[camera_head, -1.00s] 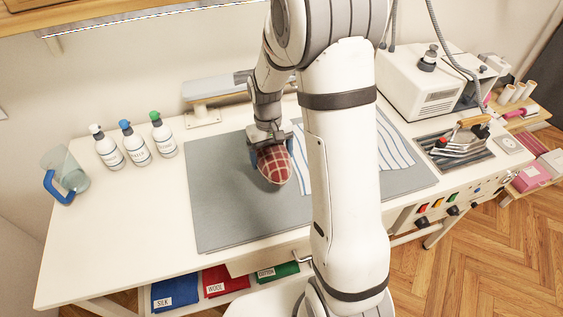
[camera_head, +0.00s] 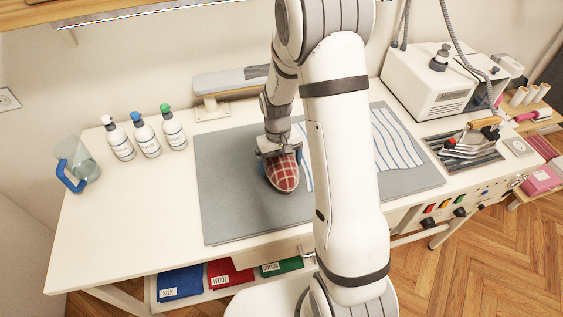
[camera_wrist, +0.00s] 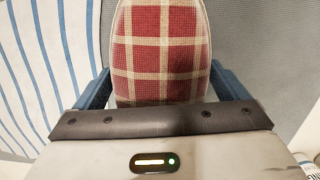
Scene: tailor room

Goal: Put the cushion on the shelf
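The cushion (camera_head: 284,175) is a rounded, red and cream checked pad over the grey mat, left of my arm. My gripper (camera_head: 280,157) points down over its far end. In the wrist view the cushion (camera_wrist: 161,50) fills the space between the blue fingers of my gripper (camera_wrist: 161,88), which appear to press its sides. Whether its underside touches the mat is hidden. A wooden shelf (camera_head: 110,12) runs along the wall at the top left; only its front edge and underside show.
The grey mat (camera_head: 235,215) bears blue-striped cloth (camera_head: 395,145). Three pump bottles (camera_head: 147,140) and a jug (camera_head: 75,165) stand at the left. A padded pressing board (camera_head: 230,80) stands behind.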

